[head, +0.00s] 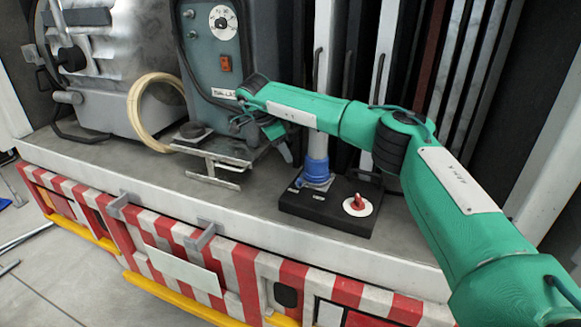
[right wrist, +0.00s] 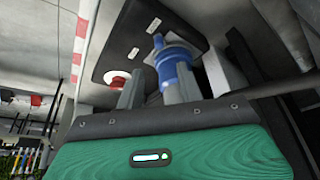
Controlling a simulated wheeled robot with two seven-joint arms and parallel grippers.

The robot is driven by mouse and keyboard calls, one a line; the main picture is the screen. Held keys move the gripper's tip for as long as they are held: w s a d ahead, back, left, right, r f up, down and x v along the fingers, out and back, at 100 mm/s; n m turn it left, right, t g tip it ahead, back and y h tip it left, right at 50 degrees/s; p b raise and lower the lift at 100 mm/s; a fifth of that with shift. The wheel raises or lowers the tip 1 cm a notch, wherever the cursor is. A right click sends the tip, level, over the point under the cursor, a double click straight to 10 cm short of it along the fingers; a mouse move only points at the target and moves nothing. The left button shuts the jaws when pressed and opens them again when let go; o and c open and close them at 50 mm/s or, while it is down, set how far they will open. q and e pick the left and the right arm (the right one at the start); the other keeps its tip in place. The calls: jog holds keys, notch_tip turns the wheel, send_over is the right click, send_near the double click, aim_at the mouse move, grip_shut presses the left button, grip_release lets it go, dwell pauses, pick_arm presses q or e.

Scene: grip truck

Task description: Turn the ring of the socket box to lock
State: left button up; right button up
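The black socket box (head: 330,214) sits on the truck's grey ledge. Its blue ring (head: 317,171) stands upright around the base of a grey post, and a red knob (head: 356,203) on a white disc is to the right. My right gripper (head: 268,130) is up and left of the ring, its fingers largely hidden in the head view. In the right wrist view the two fingers (right wrist: 152,88) are apart with nothing clearly between them. The blue ring (right wrist: 175,62) shows close beyond one finger; contact cannot be told. My left gripper is out of view.
A grey-green machine (head: 215,60) with a dial stands behind and left. A beige coiled hose (head: 140,118) and a metal bracket (head: 215,163) are on the ledge to the left. Upright panels (head: 440,70) stand close behind the box. A red-and-white striped bumper (head: 190,240) runs below.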

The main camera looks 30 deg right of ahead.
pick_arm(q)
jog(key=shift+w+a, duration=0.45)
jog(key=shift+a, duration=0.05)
pick_arm(e)
jog(key=v, duration=0.2)
jog(key=shift+a+r, duration=0.15)
jog(key=shift+r, duration=0.1)
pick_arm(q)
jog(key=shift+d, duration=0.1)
